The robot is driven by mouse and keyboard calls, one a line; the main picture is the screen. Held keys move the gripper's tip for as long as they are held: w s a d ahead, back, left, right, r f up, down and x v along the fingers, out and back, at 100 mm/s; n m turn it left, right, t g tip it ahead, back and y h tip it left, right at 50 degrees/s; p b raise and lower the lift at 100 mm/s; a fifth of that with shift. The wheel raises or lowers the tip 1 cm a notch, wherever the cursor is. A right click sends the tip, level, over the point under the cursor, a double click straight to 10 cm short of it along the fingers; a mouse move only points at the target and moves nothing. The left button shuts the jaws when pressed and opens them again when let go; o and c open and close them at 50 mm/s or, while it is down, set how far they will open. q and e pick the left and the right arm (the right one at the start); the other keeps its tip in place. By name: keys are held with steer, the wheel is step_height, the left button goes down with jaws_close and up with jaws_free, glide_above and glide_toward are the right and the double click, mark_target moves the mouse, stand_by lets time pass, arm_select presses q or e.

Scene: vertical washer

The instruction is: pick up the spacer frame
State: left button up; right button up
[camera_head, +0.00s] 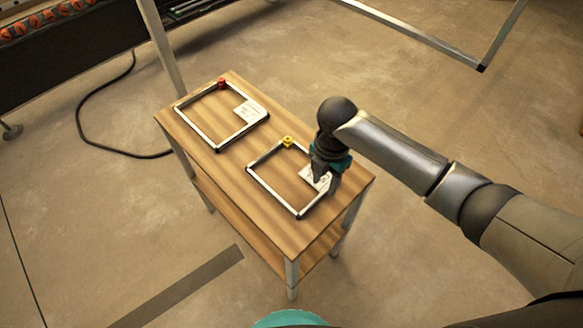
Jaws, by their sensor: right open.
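Two rectangular spacer frames lie flat on a small wooden table (237,186). The nearer spacer frame (272,191) has silver bars, dark corners, a yellow block at its far corner and a white label plate at its right side. The farther spacer frame (196,130) looks alike but has a red block. My right gripper (326,190) points down at the right side of the nearer frame, over its white plate. It is open. Its fingertips partly cover the plate and the bar there, and I cannot tell whether they touch. My left gripper is not in view.
The table has a lower shelf (231,222) and stands on a bare concrete floor (120,215). A black cable (82,115) lies on the floor at left. A dark machine with orange parts (45,30) stands at the upper left. A metal frame (420,38) is at the upper right.

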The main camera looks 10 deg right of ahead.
mark_target(322, 193)
step_height(322, 193, down, 5)
steer(key=shift+w+r+b, duration=0.1)
steer(key=shift+w+b, duration=0.05)
steer(key=shift+b, duration=0.75)
jaws_close()
